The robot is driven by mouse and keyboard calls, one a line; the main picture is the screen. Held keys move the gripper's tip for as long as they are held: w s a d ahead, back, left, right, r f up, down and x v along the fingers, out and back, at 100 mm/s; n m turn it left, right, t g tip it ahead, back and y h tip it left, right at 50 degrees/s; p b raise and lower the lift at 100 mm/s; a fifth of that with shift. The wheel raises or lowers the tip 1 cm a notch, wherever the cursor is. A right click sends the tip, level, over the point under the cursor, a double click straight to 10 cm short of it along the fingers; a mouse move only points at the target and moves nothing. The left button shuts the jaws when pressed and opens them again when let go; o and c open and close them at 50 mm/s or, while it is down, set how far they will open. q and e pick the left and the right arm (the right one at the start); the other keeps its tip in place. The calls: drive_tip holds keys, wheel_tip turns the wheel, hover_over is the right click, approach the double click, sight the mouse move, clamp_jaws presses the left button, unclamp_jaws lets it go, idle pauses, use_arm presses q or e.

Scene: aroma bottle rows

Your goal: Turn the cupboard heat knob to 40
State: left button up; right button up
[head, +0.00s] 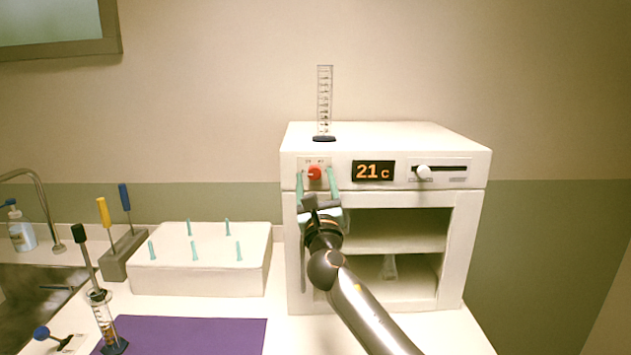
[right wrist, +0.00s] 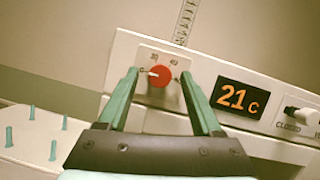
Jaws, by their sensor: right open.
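The red heat knob (head: 314,173) is on the front panel of the white cupboard (head: 388,137), at its upper left. In the right wrist view the knob (right wrist: 160,76) has a white pointer turned to the left, away from the number marks above it. The display (head: 373,171) reads 21 c. My right gripper (head: 315,174) is open, with one green finger on each side of the knob. In the right wrist view its fingers (right wrist: 159,78) look apart from the knob, though contact is hard to tell. My left gripper is not in view.
A white slider (head: 423,172) sits right of the display. A graduated cylinder (head: 324,104) stands on the cupboard. A white peg block (head: 199,260), a tool holder (head: 124,255) and a purple mat (head: 190,335) are to the left. The cupboard's front is open, with a flask (head: 389,268) inside.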

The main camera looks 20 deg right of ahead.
drive_tip(key=shift+c, duration=0.2)
clamp_jaws()
idle(0.3)
